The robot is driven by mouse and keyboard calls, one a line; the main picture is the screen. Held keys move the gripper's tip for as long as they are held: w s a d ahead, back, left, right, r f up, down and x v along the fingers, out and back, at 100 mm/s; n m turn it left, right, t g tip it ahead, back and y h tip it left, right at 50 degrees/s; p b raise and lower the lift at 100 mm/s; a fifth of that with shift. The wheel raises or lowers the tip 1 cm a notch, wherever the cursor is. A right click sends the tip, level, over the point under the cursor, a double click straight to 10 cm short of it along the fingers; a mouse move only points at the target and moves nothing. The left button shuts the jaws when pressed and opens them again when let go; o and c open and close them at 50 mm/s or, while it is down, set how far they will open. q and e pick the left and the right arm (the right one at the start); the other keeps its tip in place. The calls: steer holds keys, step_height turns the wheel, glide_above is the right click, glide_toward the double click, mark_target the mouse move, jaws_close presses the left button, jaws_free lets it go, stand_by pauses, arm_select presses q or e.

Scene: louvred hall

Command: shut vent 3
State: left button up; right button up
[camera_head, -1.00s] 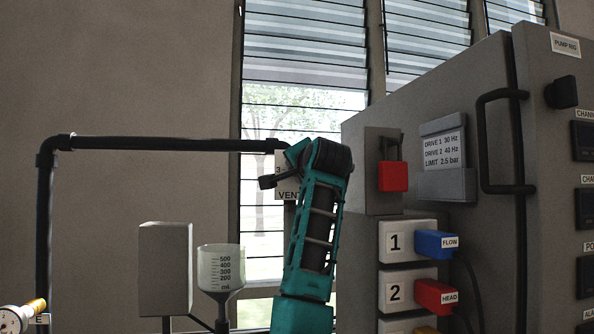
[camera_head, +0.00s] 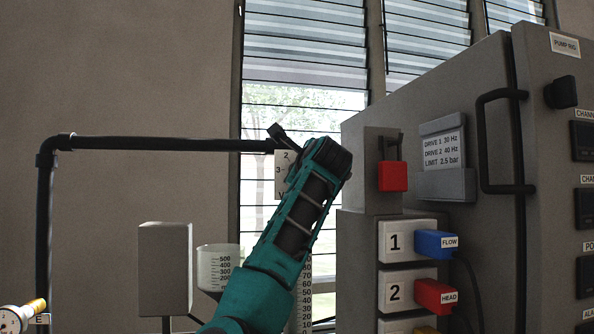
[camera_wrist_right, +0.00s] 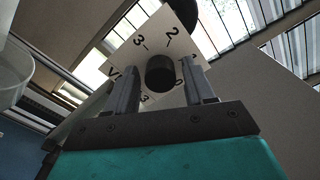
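The vent 3 dial plate (camera_head: 281,181) is white and hangs by the window, partly behind my right arm. In the right wrist view the plate (camera_wrist_right: 150,45) looks tilted, with marks 3, 2 and others partly covered. A round black knob (camera_wrist_right: 160,73) stands at its middle. My right gripper (camera_wrist_right: 160,80) is open, one finger each side of the knob, with a visible gap at both sides. I cannot see where the knob points. In the head view my wrist hides the right fingertips and the knob. My left gripper is not in view.
A black pipe (camera_head: 165,144) runs level to the plate from the left. A grey box (camera_head: 165,265) and a measuring funnel (camera_head: 217,264) stand lower left. The grey cabinet (camera_head: 450,90), with a red padlock (camera_head: 392,176) and plugs, is close on the right.

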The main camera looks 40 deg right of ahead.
steer(key=shift+o, duration=0.6)
steer(key=b+v, duration=0.2)
steer(key=v, duration=0.5)
steer(key=shift+r, duration=0.1)
steer(key=b+v, duration=0.2)
steer(key=v, duration=1.1)
